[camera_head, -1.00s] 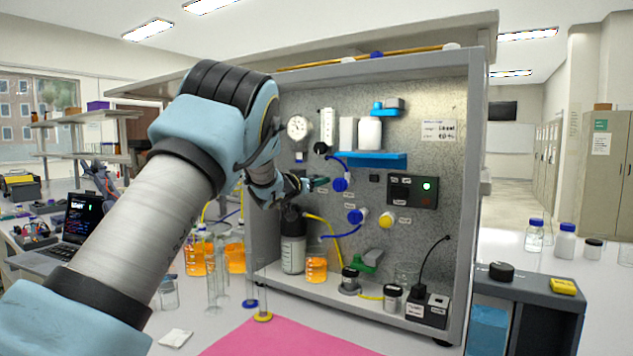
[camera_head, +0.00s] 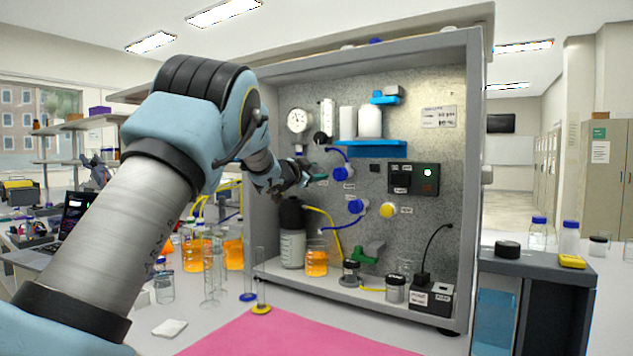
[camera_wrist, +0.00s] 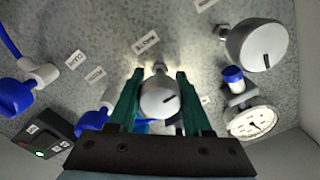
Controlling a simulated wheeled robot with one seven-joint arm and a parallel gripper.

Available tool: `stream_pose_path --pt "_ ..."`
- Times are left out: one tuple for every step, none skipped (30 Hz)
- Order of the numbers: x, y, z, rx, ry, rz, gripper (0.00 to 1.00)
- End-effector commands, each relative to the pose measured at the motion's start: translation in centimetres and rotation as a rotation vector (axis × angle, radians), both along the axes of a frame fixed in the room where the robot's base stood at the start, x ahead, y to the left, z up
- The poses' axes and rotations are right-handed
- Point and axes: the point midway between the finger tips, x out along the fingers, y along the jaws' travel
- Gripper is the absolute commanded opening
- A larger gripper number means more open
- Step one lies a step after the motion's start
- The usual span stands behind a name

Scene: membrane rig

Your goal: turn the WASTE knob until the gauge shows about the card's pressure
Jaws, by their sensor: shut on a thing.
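My gripper (camera_wrist: 160,105) has its two teal fingers on either side of a round grey knob (camera_wrist: 158,98) with a dark pointer line, and is shut on it. A tag that seems to read WASTE (camera_wrist: 146,42) is on the panel just beyond it. In the head view my gripper (camera_head: 305,172) is at the panel, and my wrist hides the knob. The round white gauge (camera_head: 298,120) is up and left of it there; it also shows in the wrist view (camera_wrist: 252,122), too small to read surely. The white card (camera_head: 438,116) is at the panel's upper right; its figures are blurred.
A larger grey knob (camera_wrist: 258,45) is beside the gauge in the wrist view. Blue and yellow tubes run across the panel. Bottles and an orange-filled beaker (camera_head: 316,263) stand below.

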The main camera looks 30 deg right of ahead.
Motion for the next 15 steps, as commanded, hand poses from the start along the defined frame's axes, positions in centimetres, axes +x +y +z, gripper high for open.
stream_pose_path --pt "-0.04 -0.03 -0.29 0.014 -0.028 -0.001 0.00" --pt "-0.05 -0.04 -0.27 0.023 -0.044 -0.001 0.00" --pt "-0.06 -0.06 -0.25 0.035 -0.064 -0.002 0.00" --pt "-0.06 -0.07 -0.23 0.042 -0.077 -0.002 0.00" --pt "-0.07 -0.07 -0.20 0.049 -0.091 -0.001 0.00" --pt "-0.05 -0.06 -0.19 0.057 -0.106 -0.001 0.00" --pt "-0.06 -0.07 -0.18 0.063 -0.116 -0.001 0.00" --pt "-0.06 -0.07 -0.18 0.069 -0.125 -0.001 0.00" --pt "-0.06 -0.07 -0.16 0.076 -0.136 -0.001 0.00" --pt "-0.06 -0.07 -0.16 0.079 -0.143 -0.001 0.00" --pt "-0.06 -0.07 -0.15 0.083 -0.150 -0.001 0.00" --pt "-0.06 -0.07 -0.13 0.088 -0.158 -0.001 0.00" --pt "-0.06 -0.07 -0.12 0.091 -0.162 -0.002 0.00" --pt "-0.06 -0.07 -0.11 0.093 -0.166 -0.001 0.00" --pt "-0.06 -0.07 -0.08 0.095 -0.169 -0.002 0.00"
